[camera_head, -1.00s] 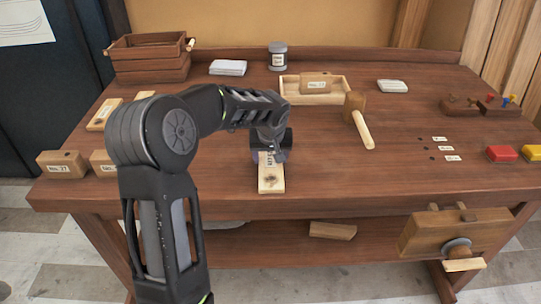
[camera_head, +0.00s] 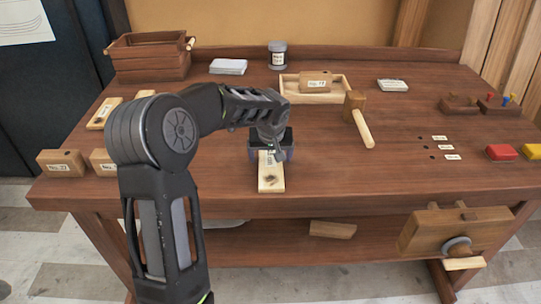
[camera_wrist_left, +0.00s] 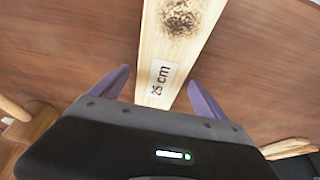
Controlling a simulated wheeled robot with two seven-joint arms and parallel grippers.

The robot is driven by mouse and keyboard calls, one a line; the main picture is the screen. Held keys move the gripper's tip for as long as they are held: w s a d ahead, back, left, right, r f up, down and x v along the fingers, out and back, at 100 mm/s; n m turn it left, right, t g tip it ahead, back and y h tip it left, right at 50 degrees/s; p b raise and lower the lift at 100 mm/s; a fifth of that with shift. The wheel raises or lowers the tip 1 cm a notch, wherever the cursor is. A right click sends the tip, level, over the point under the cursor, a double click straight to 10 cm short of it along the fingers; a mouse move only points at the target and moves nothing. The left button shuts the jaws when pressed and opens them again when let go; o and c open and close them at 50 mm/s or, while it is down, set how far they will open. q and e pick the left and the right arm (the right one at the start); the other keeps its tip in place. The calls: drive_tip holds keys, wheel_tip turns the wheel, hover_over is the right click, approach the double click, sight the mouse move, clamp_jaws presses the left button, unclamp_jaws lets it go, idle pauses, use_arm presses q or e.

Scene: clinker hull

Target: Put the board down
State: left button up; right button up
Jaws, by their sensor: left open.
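The board (camera_head: 271,184) is a short pale plank with a dark knot. It lies flat on the workbench (camera_head: 340,172) near the front edge. In the left wrist view the board (camera_wrist_left: 178,45) runs between the fingers and carries a white label reading "25 cm". My left gripper (camera_head: 271,154) is over the board's far end. In the left wrist view its two purple fingers (camera_wrist_left: 155,92) are spread, one on each side of the board, with gaps. The board's far end is hidden under the gripper. My right gripper is not in view.
A wooden mallet (camera_head: 358,118) lies right of the gripper. A pale tray (camera_head: 343,90) holding a wooden block stands behind it. Labelled blocks (camera_head: 62,163) sit at left front, and a red block (camera_head: 501,153) at right. The bench between board and red block is mostly clear.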

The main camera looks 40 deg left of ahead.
use_arm(q)
drive_tip(key=shift+r, duration=0.4)
drive_tip(key=b+v, duration=0.1)
drive_tip(key=v, duration=1)
drive_tip(key=shift+s+r+b, duration=0.15)
drive_tip(key=shift+r+b, duration=0.05)
drive_tip(key=shift+b, duration=0.2)
drive_tip(key=shift+d+f, duration=0.1)
drive_tip(key=shift+d, duration=0.05)
